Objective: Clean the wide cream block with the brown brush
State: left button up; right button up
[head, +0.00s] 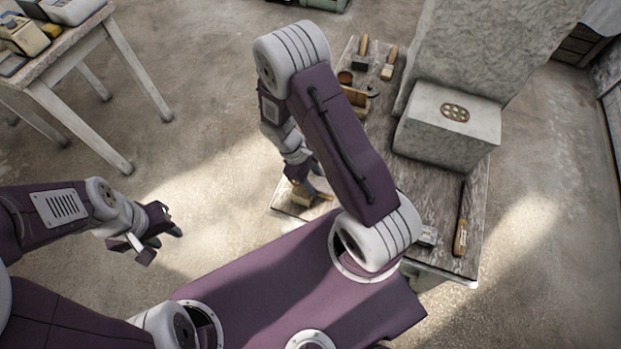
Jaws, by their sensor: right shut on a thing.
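My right gripper (303,178) is over the left edge of the worktable (400,185), partly hidden by my own arm. It is shut on a small tan wooden thing, which looks like the brown brush (301,194). Whether its bristles touch anything is too small to tell. My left gripper (160,238) is open and empty, above the floor left of the table.
Two wood-handled brushes (388,64) lie at the table's back, near a small brown pot (345,78) and a wooden box (355,97). A wood-handled tool (460,235) lies at the right front. A tall stone mass (480,45) rises behind. A side table (50,70) stands at left.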

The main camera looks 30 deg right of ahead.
dwell(0.3)
jog(key=shift+w+a+r+p, duration=0.1)
jog(key=shift+w+a+p, duration=0.35)
jog(key=shift+w+a, duration=0.95)
jog(key=shift+w, duration=0.3)
jog(key=shift+s, duration=0.1)
jog(key=shift+s+d+p, duration=0.4)
jog(key=shift+s+d, duration=0.25)
jog(key=shift+s, duration=0.05)
jog(key=shift+s+d, duration=0.8)
jog(key=shift+s, duration=0.15)
jog(key=shift+w, duration=0.1)
